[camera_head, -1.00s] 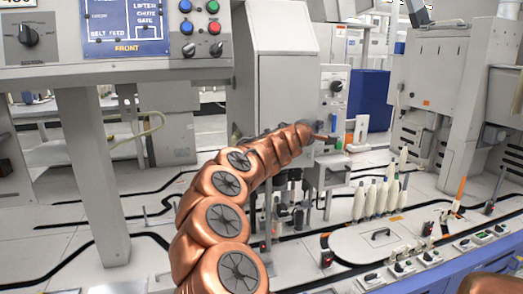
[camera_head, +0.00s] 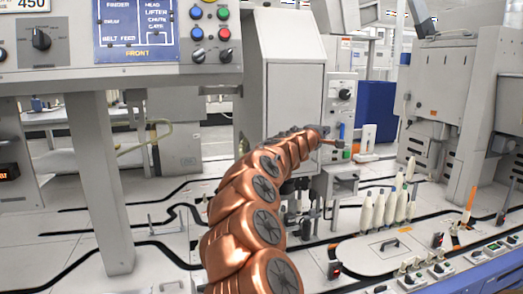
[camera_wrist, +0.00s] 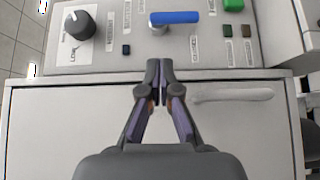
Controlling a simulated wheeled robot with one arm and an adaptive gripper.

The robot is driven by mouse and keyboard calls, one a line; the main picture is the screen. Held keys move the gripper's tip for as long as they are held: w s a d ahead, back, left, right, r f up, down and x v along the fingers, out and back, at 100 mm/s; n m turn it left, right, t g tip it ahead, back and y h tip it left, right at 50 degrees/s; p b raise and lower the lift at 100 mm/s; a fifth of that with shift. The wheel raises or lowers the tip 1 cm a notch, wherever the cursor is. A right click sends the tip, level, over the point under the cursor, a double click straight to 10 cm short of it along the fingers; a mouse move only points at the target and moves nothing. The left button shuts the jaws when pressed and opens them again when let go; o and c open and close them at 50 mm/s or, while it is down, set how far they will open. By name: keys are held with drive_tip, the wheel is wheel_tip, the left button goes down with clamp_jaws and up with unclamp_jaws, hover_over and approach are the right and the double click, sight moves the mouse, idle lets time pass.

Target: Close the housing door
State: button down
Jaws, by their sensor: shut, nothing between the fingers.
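The pale grey housing (camera_head: 291,80) stands in the middle of the head view, behind my copper arm. In the wrist view a flat pale panel (camera_wrist: 245,125), which looks like the housing door, fills the lower half. It has a light elongated handle or recess (camera_wrist: 232,95) near its upper right. A dark line runs along its upper edge; I cannot tell if the door is ajar. My gripper (camera_wrist: 158,68) is shut and empty, its fingertips over that upper edge, left of the handle. I cannot tell if they touch. In the head view my gripper (camera_head: 335,141) is small beside the housing's right side.
A control panel with a black knob (camera_wrist: 80,25), a blue lever (camera_wrist: 175,17) and a green button (camera_wrist: 233,4) lies just beyond my fingertips. Several white bobbins (camera_head: 390,206) stand on the table to the right. A grey post (camera_head: 100,180) stands at left.

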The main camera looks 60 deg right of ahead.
drive_tip(key=s+a+b, duration=0.3)
drive_tip(key=s+a, duration=0.6)
drive_tip(key=a, duration=0.1)
drive_tip(key=shift+s+a+b, duration=0.2)
drive_tip(key=shift+b, duration=0.2)
idle(0.6)
drive_tip(key=shift+r, duration=0.1)
